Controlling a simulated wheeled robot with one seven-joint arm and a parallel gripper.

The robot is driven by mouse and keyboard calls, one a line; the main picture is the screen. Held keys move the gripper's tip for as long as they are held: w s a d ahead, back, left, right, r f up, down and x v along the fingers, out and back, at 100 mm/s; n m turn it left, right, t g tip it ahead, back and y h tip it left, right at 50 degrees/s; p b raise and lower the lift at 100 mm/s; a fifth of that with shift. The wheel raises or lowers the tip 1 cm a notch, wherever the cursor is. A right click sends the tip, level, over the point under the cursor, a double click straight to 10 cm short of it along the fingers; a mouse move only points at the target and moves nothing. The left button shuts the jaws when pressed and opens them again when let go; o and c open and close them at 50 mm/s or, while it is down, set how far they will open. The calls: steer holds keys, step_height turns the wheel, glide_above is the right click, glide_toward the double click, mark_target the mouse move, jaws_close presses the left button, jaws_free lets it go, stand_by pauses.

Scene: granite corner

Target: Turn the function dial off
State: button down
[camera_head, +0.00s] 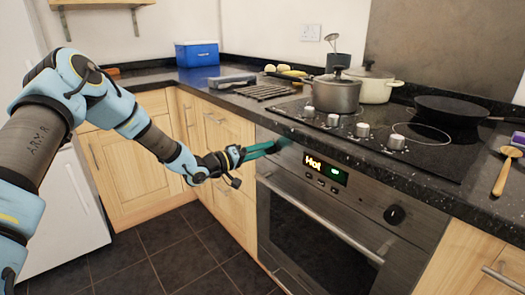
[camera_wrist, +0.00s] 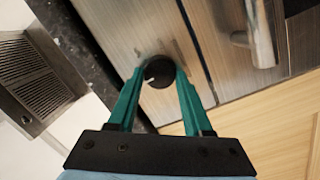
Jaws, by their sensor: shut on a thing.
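My gripper (camera_head: 274,147) reaches the left end of the oven's front panel. In the wrist view its two teal fingers (camera_wrist: 159,78) are closed around a round black dial (camera_wrist: 158,70) with a white mark on its face. The mark points toward the left finger. The head view does not show this dial clearly, as my fingers cover it. A second black dial (camera_head: 395,214) is on the right of the panel, apart from my gripper.
The oven door handle (camera_head: 318,220) runs below the panel. Silver hob knobs (camera_head: 362,130) stand on the worktop edge above it. A grey pot (camera_head: 336,93), a cream pot (camera_head: 372,84) and a black pan (camera_head: 452,110) are on the hob. The floor in front is clear.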

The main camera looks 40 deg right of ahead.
steer(key=shift+c, duration=1.6)
jaws_free()
steer(key=shift+a, duration=0.1)
steer(key=w+a+b, duration=0.1)
steer(key=a, duration=0.9)
steer(key=shift+w+a, duration=0.25)
steer(key=shift+w, duration=0.15)
steer(key=shift+w, duration=0.1)
